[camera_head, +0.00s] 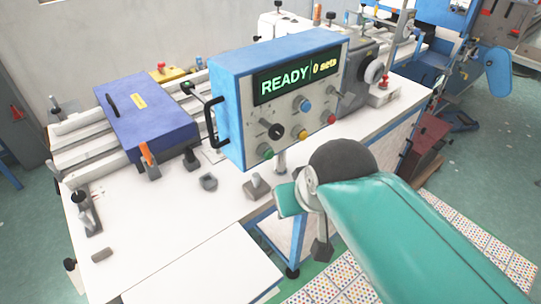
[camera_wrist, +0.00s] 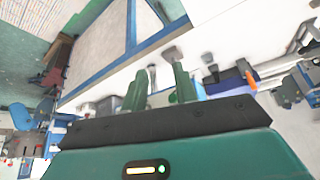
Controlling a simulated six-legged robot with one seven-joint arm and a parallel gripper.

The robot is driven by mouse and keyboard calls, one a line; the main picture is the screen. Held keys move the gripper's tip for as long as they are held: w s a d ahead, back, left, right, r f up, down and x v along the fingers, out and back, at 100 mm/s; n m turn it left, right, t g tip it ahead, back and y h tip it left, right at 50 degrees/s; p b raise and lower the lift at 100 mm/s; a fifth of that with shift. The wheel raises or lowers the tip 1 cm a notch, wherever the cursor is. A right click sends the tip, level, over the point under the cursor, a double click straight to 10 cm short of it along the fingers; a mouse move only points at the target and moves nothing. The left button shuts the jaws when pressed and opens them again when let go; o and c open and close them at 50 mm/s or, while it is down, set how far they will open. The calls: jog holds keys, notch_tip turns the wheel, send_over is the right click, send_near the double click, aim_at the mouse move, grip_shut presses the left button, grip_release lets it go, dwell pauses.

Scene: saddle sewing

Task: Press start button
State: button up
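A blue control box (camera_head: 222,88) stands above the white table, its grey front face tilted toward the lower right. Its display (camera_head: 296,76) reads "READY" and "0 sets". Below the display are a green button (camera_head: 265,151), a black knob (camera_head: 272,129), a blue button (camera_head: 302,104), a yellow button (camera_head: 299,132) and a red button (camera_head: 331,118). Their labels are too small to read. In the wrist view, the green fingers of my gripper (camera_wrist: 158,70) stand apart with nothing held between them. My arm is in front of and below the box, touching no button that I can see.
The white table (camera_head: 150,225) has small clamps and fittings near the box. A purple case (camera_head: 150,112) lies to its left, with a black handle. A grey machine (camera_head: 358,75) stands behind it on the right. Patterned mats (camera_head: 335,283) cover the floor in front.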

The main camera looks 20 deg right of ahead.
grip_shut()
dwell(1.8)
